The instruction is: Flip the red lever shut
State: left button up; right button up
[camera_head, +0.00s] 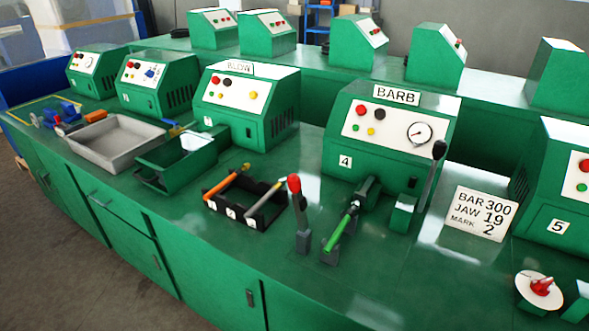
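A lever with a red knob (294,184) stands nearly upright on a small grey base on the green bench, in front of the machine labelled BARB (390,155). Its dark stem leans slightly to the left. Another red handle (541,287) lies on a white round disc (527,295) at the lower right. I cannot tell from this view which of the two is the red lever. Neither of my grippers shows in the head view, and nothing touches either red part.
A green bar (340,233) slopes beside the red-knobbed lever. A black-knobbed lever (432,170) rises to the right. A black tray (243,210) holds rods; a grey tray (70,150) and green bin (165,182) stand left. A sign (482,213) reads BAR 300, JAW 19, MARK 2.

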aim_at(293, 182)
jog(key=i+j+z, duration=0.25)
jog(key=j+z, duration=0.3)
jog(key=i+j+z, duration=0.1)
jog(key=j+z, duration=0.15)
jog(key=j, duration=0.25)
jog(key=j+z, duration=0.25)
jog(key=j, duration=0.15)
